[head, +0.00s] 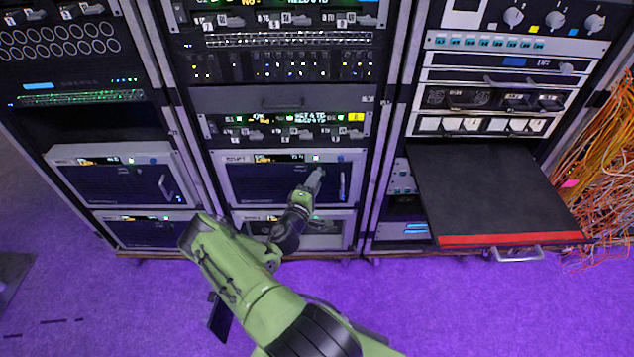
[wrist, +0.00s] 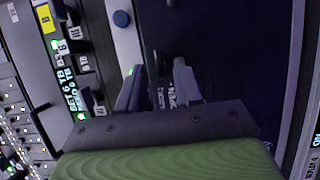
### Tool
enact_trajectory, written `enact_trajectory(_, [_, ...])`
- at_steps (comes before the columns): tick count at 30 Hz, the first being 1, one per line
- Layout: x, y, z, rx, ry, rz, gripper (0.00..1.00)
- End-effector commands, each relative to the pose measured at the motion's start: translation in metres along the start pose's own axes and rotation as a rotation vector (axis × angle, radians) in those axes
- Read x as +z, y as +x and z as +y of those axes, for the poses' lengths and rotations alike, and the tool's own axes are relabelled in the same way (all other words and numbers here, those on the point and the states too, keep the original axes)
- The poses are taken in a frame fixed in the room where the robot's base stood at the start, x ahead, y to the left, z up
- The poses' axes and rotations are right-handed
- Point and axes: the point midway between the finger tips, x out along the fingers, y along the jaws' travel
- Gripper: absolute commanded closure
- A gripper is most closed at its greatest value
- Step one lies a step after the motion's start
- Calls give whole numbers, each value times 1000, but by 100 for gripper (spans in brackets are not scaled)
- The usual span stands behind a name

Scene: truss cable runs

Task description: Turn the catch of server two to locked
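My gripper (head: 318,176) is in front of the dark-fronted unit (head: 245,183) in the middle rack, near its upper right part. The unit has a pale frame, a small lit display and a pale upright handle (head: 342,187) at its right. In the wrist view my two fingers (wrist: 158,75) stand apart with a gap between them, over the dark panel (wrist: 225,45); small lettering shows between them. No held object shows. I cannot tell which unit is server two, and no catch can be made out clearly; the gripper may hide part of the front.
A similar unit (head: 118,182) sits in the left rack, with others below both. A dark shelf (head: 490,190) with a red front edge sticks out of the right rack. Orange cables (head: 605,175) hang at far right. Purple floor (head: 480,310) is clear in front.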

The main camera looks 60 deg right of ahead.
Motion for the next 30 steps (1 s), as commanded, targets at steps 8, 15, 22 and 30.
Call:
enact_trajectory(8, [0, 26, 0, -1, 0, 0, 66])
enact_trajectory(15, [0, 25, 0, -1, -1, 0, 75])
enact_trajectory(22, [0, 25, 0, -1, -1, 0, 100])
enact_trajectory(30, [0, 25, 0, -9, 15, -1, 100])
